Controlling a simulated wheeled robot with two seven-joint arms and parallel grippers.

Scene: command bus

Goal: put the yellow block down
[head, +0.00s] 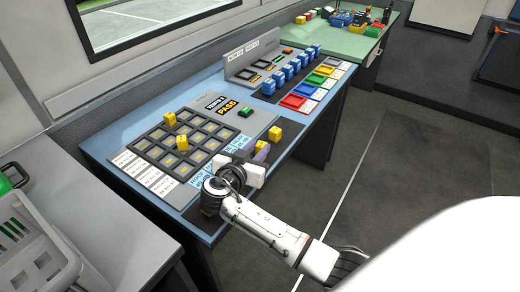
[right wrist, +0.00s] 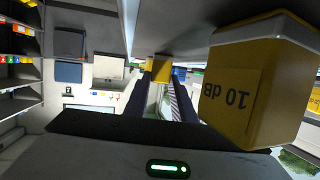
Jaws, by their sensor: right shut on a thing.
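My right gripper (head: 268,146) reaches in low over the dark pad (head: 286,142) on the blue desk's near right side. It is shut on a yellow block (head: 275,133), which also shows between the fingertips in the right wrist view (right wrist: 162,68). The block is at or just above the pad; I cannot tell if it touches. A second yellow block marked "10 dB" (right wrist: 232,92) stands close beside the fingers in the right wrist view. My left gripper is not in view.
Two yellow blocks (head: 169,118) (head: 182,143) stand on the grid panel (head: 203,133) left of my gripper. Blue switches (head: 290,68) and coloured trays (head: 305,92) lie beyond. Open floor lies right of the desk.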

